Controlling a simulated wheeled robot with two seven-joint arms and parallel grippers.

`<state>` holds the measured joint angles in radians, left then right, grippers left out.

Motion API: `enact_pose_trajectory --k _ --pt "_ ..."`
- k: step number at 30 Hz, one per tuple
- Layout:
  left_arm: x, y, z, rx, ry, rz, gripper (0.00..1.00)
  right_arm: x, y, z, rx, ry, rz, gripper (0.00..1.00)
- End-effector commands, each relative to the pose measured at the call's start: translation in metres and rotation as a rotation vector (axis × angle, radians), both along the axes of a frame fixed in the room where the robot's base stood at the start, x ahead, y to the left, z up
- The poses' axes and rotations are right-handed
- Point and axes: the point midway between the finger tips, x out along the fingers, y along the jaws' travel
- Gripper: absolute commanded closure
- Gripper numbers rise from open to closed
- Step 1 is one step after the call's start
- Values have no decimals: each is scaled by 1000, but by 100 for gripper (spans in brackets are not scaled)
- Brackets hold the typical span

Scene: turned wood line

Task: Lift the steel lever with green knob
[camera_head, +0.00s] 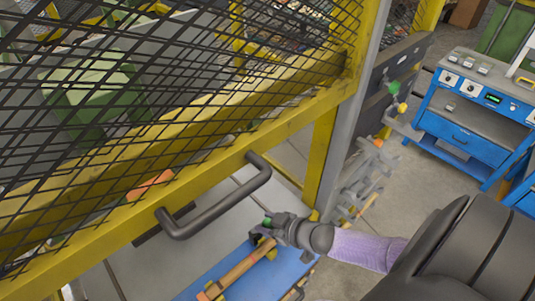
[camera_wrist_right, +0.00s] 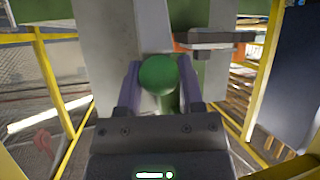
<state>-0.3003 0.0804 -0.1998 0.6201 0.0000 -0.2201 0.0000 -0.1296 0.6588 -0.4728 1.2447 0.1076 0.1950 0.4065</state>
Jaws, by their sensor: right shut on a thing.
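The green knob (camera_wrist_right: 158,75) of the steel lever sits between the two fingers of my right gripper (camera_wrist_right: 160,88) in the right wrist view. The fingers touch it or nearly touch it on both sides, and the gripper is shut on it. In the head view my right gripper (camera_head: 262,230) is at the lower middle, beside the yellow frame, with a small bit of green (camera_head: 267,220) showing at its tip. The lever's steel shaft is mostly hidden behind the gripper. My left gripper is not in view.
A yellow mesh guard (camera_head: 150,110) with a dark handle (camera_head: 215,205) stands close left of my right gripper. A blue surface (camera_head: 225,278) lies below the gripper. A blue workbench (camera_head: 465,125) stands at right, with clear floor before it.

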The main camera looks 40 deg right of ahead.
Motion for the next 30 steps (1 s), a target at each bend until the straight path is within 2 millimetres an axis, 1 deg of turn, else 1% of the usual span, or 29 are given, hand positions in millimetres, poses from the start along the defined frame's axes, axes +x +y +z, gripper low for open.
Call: enact_pose_trajectory --k 1,13,14,15,17,18,26,29,30 --pt "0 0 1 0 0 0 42 3 0 4 3 -12 1 100" --pt "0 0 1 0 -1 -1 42 3 0 4 3 -12 0 100" --pt "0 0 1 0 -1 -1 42 3 0 4 3 -12 0 47" --pt "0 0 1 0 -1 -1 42 3 0 4 2 -11 0 39" --pt "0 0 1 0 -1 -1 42 2 0 3 2 -9 0 26" --pt "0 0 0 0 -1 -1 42 2 0 3 1 -8 0 17" --pt "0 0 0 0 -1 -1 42 0 0 1 1 -3 0 17" --pt "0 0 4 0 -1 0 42 -7 -2 5 0 -1 0 17" --pt "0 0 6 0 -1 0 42 -13 -4 9 1 0 0 17"
